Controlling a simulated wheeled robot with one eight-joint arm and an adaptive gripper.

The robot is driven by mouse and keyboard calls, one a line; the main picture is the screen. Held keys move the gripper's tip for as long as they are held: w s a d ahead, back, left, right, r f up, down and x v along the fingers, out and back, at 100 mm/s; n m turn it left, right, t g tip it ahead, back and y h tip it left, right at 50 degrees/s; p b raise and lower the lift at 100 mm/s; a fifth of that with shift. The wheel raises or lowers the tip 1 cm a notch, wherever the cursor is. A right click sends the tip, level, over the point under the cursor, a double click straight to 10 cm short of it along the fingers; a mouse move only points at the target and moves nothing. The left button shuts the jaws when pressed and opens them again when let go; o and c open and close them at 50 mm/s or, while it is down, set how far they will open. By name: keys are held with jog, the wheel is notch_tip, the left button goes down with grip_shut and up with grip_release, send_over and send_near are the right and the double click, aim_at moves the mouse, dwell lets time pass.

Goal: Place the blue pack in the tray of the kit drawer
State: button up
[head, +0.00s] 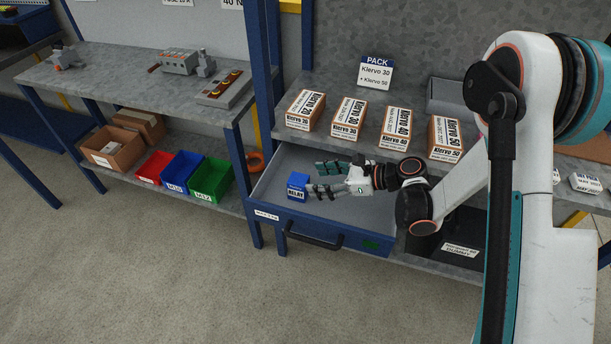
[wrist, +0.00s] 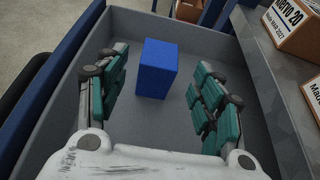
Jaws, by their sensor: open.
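The blue pack (head: 298,187), marked RELAY, stands upright on the grey floor of the open drawer (head: 320,226), near its left end. My gripper (head: 316,177) reaches into the drawer from the right, with its fingers open and pointing at the pack. In the wrist view the pack (wrist: 156,70) stands between and slightly beyond the spread fingertips (wrist: 160,62). Gaps show on both sides, and nothing is held. The grey drawer floor and walls (wrist: 258,90) surround the pack; I cannot make out a separate tray inside.
Several brown-and-white Klervo boxes (head: 396,128) stand on the shelf above the drawer, below a PACK sign (head: 376,72). A blue post (head: 268,75) rises near the drawer's left end. Red, blue and green bins (head: 210,180) sit on the lower shelf at left. Open floor lies in front.

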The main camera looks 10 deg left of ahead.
jog(key=shift+p+v, duration=0.55)
jog(key=shift+v, duration=1.85)
jog(key=s+d+r+n+t+h, duration=0.25)
jog(key=d+r+n, duration=0.2)
jog(key=r, duration=0.25)
jog(key=s+d+r+n+t+h, duration=0.1)
jog(key=s+d+r+n+h, duration=0.2)
jog(key=d+r, duration=0.4)
jog(key=s+d+r+n+t+h, duration=0.1)
jog(key=s+d+r+n+h, duration=0.2)
jog(key=s+d, duration=0.4)
jog(key=s+d+r+n+t+h, duration=0.1)
jog(key=s+d+r+n+h, duration=0.3)
jog(key=s+d+n, duration=0.3)
jog(key=shift+s+d+n+t+h, duration=0.35)
jog(key=shift+s+n+h, duration=0.25)
jog(key=shift+s, duration=0.25)
